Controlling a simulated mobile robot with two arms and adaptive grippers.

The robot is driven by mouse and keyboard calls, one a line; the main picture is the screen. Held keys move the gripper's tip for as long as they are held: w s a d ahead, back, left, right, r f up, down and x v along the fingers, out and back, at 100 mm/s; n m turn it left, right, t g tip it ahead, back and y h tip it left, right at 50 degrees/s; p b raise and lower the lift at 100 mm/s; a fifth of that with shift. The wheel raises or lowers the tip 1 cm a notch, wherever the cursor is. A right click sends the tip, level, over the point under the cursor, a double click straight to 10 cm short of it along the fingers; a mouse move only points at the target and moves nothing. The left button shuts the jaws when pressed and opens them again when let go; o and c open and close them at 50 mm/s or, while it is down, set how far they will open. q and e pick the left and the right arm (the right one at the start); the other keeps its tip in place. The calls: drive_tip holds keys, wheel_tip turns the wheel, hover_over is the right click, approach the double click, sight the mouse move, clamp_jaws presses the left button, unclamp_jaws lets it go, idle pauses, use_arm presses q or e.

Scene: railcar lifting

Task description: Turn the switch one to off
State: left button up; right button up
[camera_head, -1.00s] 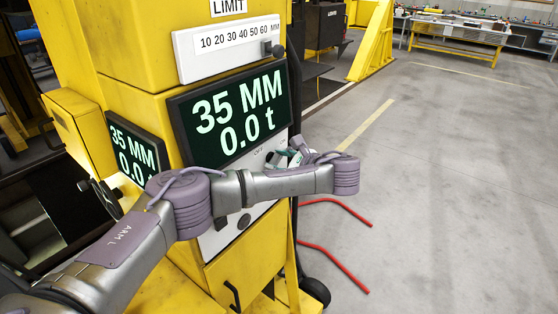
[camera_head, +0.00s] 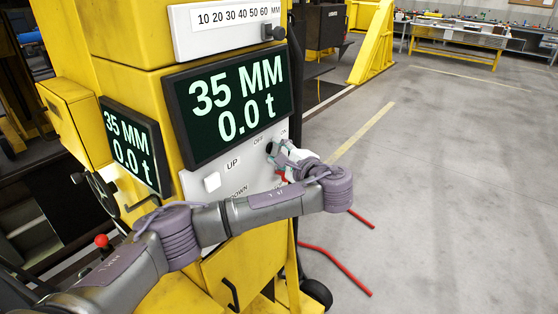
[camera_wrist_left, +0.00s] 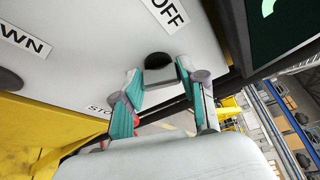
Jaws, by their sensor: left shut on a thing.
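The switch (camera_head: 271,147) is a small dark knob between the OFF and ON labels on the white panel below the large display. It also shows as a black knob just above the fingertips in the left wrist view (camera_wrist_left: 158,60), near the OFF label. My left gripper (camera_head: 275,152) reaches the panel from the front right. Its teal-padded fingers (camera_wrist_left: 160,76) are shut on the switch, though its grip is partly hidden. I cannot read which way the knob points. My right gripper is not in view.
The white panel (camera_head: 222,205) has a white button (camera_head: 212,182) by the UP label and a DOWN label below. The display (camera_head: 230,108) reads 35 MM and 0.0 t. A limit slider (camera_head: 273,33) sits above. Open floor (camera_head: 440,200) lies right, with red bars (camera_head: 335,268).

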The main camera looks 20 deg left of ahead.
use_arm(q)
drive_tip(key=shift+f+n+t+y+b, duration=0.15)
drive_tip(key=shift+n+t+y+b, duration=0.15)
drive_tip(key=shift+n+b, duration=0.85)
drive_tip(key=shift+f+n+t+y+b, duration=0.1)
drive_tip(key=shift+n+t+y+b, duration=0.15)
drive_tip(key=shift+n+b, duration=0.9)
drive_tip(key=shift+m+b, duration=0.4)
drive_tip(key=o, duration=1.1)
drive_tip(key=shift+r, duration=0.1)
drive_tip(key=shift+o, duration=0.2)
drive_tip(key=shift+s+d, duration=0.1)
drive_tip(key=v, duration=1.1)
drive_tip(key=shift+s+d, duration=0.2)
drive_tip(key=shift+s, duration=0.15)
